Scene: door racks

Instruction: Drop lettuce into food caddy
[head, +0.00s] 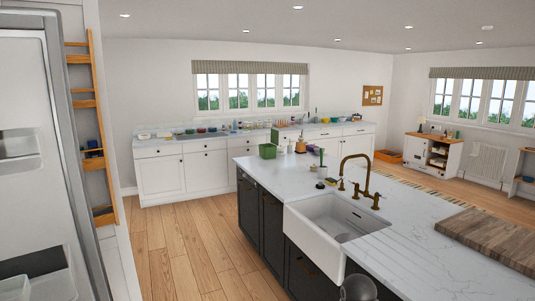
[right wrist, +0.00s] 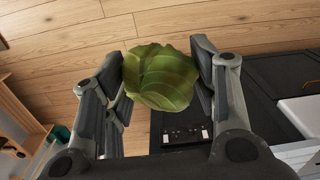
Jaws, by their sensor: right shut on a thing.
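In the right wrist view a green leafy lettuce (right wrist: 160,77) sits between the fingers of my right gripper (right wrist: 161,82), which is shut on it. The wood floor lies beyond it. The lettuce does not show in the head view. A small open-topped green box (head: 268,151), which looks like the food caddy, stands at the far left end of the white island counter (head: 410,213) in the head view. Its inside is too small to make out. My left gripper is in neither view.
A white sink (head: 328,222) with a brass tap (head: 356,172) is set in the island. A wooden board (head: 490,238) lies at right. Bottles and small items stand near the green box. An open fridge door (head: 40,150) fills the left side. The wood floor (head: 180,255) between is clear.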

